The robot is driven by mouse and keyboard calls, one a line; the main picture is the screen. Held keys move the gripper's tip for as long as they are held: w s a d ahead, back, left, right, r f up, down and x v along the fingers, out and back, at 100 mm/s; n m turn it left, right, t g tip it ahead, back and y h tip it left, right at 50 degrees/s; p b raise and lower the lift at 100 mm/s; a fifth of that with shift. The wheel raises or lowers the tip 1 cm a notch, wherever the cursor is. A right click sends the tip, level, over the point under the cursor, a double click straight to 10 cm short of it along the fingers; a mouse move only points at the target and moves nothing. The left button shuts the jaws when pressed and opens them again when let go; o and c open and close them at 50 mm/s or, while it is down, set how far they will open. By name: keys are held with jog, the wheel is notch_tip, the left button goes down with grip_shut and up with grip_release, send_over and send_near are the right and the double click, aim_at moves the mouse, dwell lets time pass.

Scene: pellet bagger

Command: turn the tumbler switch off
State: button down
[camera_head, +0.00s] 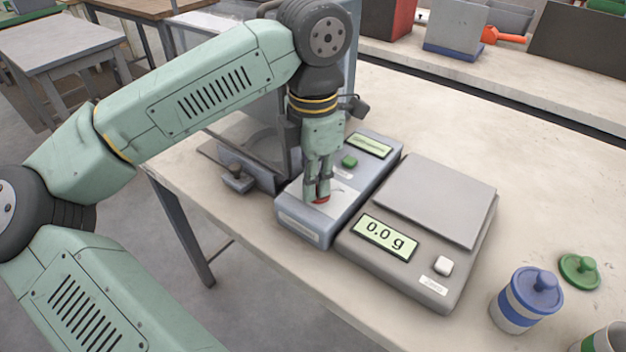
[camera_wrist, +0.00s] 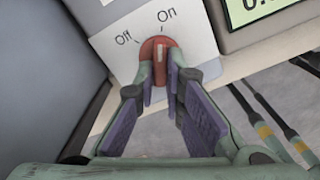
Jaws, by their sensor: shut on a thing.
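The tumbler switch (camera_wrist: 159,49) is a red round knob with a pale line across it, on a white plate marked "Off" and "On" in the wrist view. The pale line points roughly toward "On". In the head view a bit of red switch (camera_head: 322,198) shows at the front of the blue-grey control box (camera_head: 300,222). My gripper (camera_head: 317,193) points down onto it. In the wrist view the fingers of my gripper (camera_wrist: 158,72) close in on both sides of the knob, shut on it; the exact contact is partly hidden.
The control box also has a green button (camera_head: 349,161) and a small display (camera_head: 369,145). A scale (camera_head: 437,200) reading 0.0 g stands close on its right. A blue-lidded jar (camera_head: 527,300) and a green lid (camera_head: 580,271) are at the right. The table behind the scale is clear.

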jog(key=n+b, duration=0.2)
jog(key=shift+f+n+b, duration=0.2)
jog(key=shift+n+b, duration=0.1)
jog(key=shift+n, duration=0.1)
jog(key=n+b, duration=0.1)
jog(key=n, duration=0.1)
jog(key=shift+s+d+n+b, duration=0.1)
jog(key=shift+d+n+b, duration=0.05)
jog(key=shift+n+b, duration=0.2)
jog(key=n+b, duration=0.1)
jog(key=n, duration=0.3)
jog(key=n+b, duration=0.1)
jog(key=n, duration=0.1)
jog(key=shift+s+d+r+b, duration=0.1)
jog(key=shift+d+r+b, duration=0.1)
jog(key=shift+r+b, duration=0.1)
jog(key=c, duration=1.7)
grip_release()
jog(key=shift+f, duration=0.1)
notch_tip(320, 180, up, 8)
jog(key=shift+f, duration=0.2)
